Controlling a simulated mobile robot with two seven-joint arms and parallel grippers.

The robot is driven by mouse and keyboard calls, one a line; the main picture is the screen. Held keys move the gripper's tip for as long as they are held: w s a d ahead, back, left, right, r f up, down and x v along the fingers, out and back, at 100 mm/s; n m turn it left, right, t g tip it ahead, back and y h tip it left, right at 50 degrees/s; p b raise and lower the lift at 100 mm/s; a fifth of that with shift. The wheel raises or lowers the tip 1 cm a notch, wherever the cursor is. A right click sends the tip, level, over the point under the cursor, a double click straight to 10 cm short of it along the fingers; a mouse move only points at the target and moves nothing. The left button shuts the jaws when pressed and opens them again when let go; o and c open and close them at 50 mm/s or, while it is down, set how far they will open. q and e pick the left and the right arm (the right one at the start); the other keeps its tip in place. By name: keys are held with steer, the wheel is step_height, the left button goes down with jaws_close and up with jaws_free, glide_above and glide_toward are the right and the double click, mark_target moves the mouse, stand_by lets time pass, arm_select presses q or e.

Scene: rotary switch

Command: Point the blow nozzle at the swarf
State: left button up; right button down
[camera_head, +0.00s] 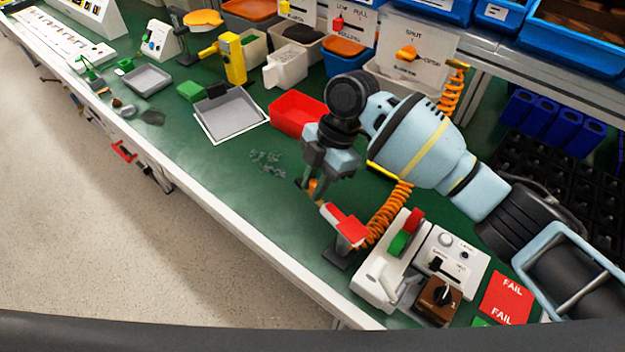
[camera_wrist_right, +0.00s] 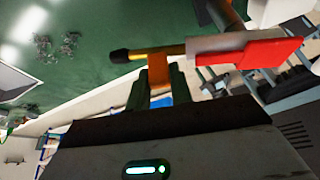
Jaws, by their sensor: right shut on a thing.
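The blow nozzle (camera_head: 343,222), with a red and white body, is in my right gripper (camera_head: 312,186) above the green bench. In the right wrist view, the fingers (camera_wrist_right: 160,82) are shut on an orange part of the nozzle's tube. Its black tip (camera_wrist_right: 120,56) points left in that view, towards the side where the swarf (camera_wrist_right: 55,46) lies. The swarf is a loose dark scatter on the bench; in the head view the swarf (camera_head: 267,162) lies left of my right gripper, apart from it. My left gripper is out of view.
An orange coiled hose (camera_head: 388,215) hangs right of the nozzle. A red bin (camera_head: 296,112) and a grey tray (camera_head: 230,115) stand behind the swarf. The bench left of the swarf is clear.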

steer(key=c, duration=1.2)
jaws_free()
steer(key=shift+c, duration=0.2)
steer(key=shift+r, duration=0.1)
steer(key=v, duration=0.7)
steer(key=shift+r, duration=0.3)
steer(key=shift+w+d, duration=0.1)
steer(key=shift+d, duration=0.05)
